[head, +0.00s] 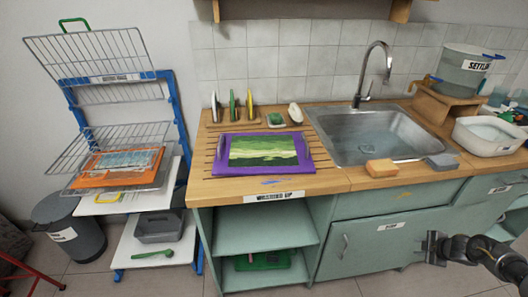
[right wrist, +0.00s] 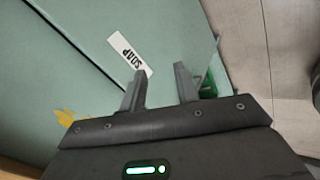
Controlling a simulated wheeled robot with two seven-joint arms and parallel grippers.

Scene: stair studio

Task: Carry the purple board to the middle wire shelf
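The purple board (head: 262,171) lies flat on the slatted left part of the wooden counter, with a green picture on it. A blue-framed rack stands at the left. Its middle wire shelf (head: 143,134) looks empty, above a lower wire shelf (head: 76,183) that holds an orange board (head: 92,180). My right gripper (head: 432,246) is at the lower right, in front of the cabinets and far from the board. In the right wrist view (right wrist: 160,84) its fingers are apart with nothing between them. My left gripper is not in view.
A top wire shelf (head: 85,52) tilts upward. Upright brushes (head: 233,106) stand behind the board. The sink (head: 380,138) is to its right, with an orange sponge (head: 382,168) at the front edge. A grey bin (head: 78,236) stands left of the rack.

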